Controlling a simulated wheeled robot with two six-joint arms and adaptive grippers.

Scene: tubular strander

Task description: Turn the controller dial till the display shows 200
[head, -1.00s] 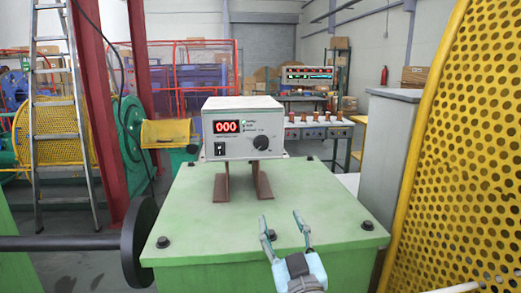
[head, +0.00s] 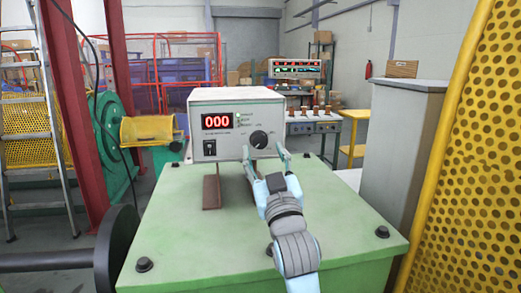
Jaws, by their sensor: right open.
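The controller (head: 228,150) is a pale grey box raised on brown brackets (head: 212,190) above a green machine top. Its red display (head: 216,121) reads 000. The black dial (head: 259,139) is at the right of its front face, with a black switch (head: 209,148) at lower left. My right gripper (head: 264,151) is open, with one fingertip at the left of and below the dial and the other to its right. I cannot tell whether the fingers touch the dial. My left gripper is not in view.
The green top (head: 175,240) is mostly clear, with bolts near its edges. A yellow perforated guard (head: 465,170) and a grey cabinet (head: 405,130) stand at the right. A black wheel on a shaft (head: 118,248) is at lower left.

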